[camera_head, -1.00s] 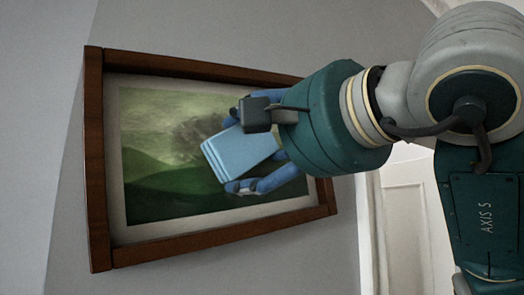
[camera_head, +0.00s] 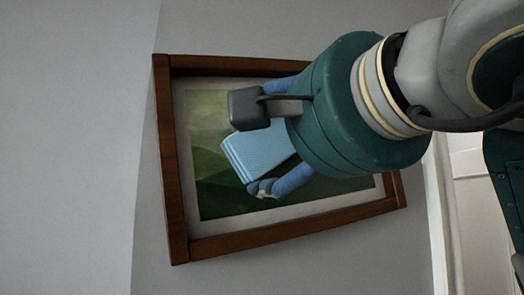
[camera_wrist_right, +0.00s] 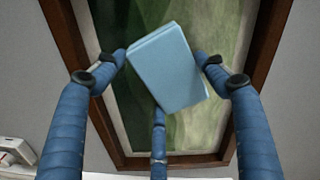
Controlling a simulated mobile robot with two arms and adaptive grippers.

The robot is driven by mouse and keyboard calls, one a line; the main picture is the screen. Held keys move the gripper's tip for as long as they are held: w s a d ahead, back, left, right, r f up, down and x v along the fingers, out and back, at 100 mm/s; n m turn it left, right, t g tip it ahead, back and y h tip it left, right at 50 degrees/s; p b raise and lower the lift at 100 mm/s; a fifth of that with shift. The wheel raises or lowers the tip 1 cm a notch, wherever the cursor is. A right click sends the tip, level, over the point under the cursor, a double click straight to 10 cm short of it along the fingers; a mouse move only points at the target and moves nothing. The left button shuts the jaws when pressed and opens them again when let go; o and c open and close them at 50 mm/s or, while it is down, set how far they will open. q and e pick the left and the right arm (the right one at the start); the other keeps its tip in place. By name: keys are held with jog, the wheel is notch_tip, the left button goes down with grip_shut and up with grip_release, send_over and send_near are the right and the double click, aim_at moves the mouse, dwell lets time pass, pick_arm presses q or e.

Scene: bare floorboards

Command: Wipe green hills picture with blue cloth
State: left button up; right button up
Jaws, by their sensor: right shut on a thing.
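The green hills picture (camera_head: 215,185) hangs tilted on the wall in a brown wooden frame with a pale mat. My right gripper (camera_head: 265,140) is in front of it, and its wrist hides the upper right part. The gripper is shut on the folded light blue cloth (camera_head: 258,156), held over the picture's middle. In the right wrist view the blue fingers of the right gripper (camera_wrist_right: 166,75) surround the cloth (camera_wrist_right: 168,68), with the picture (camera_wrist_right: 205,125) behind. Whether the cloth touches the picture I cannot tell. My left gripper is not in view.
The grey wall (camera_head: 75,150) left of the frame is bare. A pale door or trim (camera_head: 470,200) stands at the right. In the right wrist view a small white object (camera_wrist_right: 14,152) shows at the lower left.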

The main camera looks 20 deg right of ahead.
aim_at(249, 139)
jog(key=shift+a+f, duration=0.15)
jog(key=shift+a, duration=0.65)
jog(key=shift+a+f, duration=0.15)
jog(key=shift+a, duration=0.6)
jog(key=shift+a+r+p, duration=0.2)
jog(key=shift+r+p, duration=0.1)
jog(key=shift+r, duration=0.15)
jog(key=shift+r+p, duration=0.4)
jog(key=shift+r, duration=0.1)
jog(key=shift+d+r, duration=0.15)
jog(key=shift+d, duration=1.8)
jog(key=s+d+r, duration=0.1)
jog(key=d, duration=0.8)
jog(key=shift+d+r, duration=0.3)
jog(key=shift+r, duration=0.1)
jog(key=shift+s+d, duration=0.1)
jog(key=shift+s, duration=2.2)
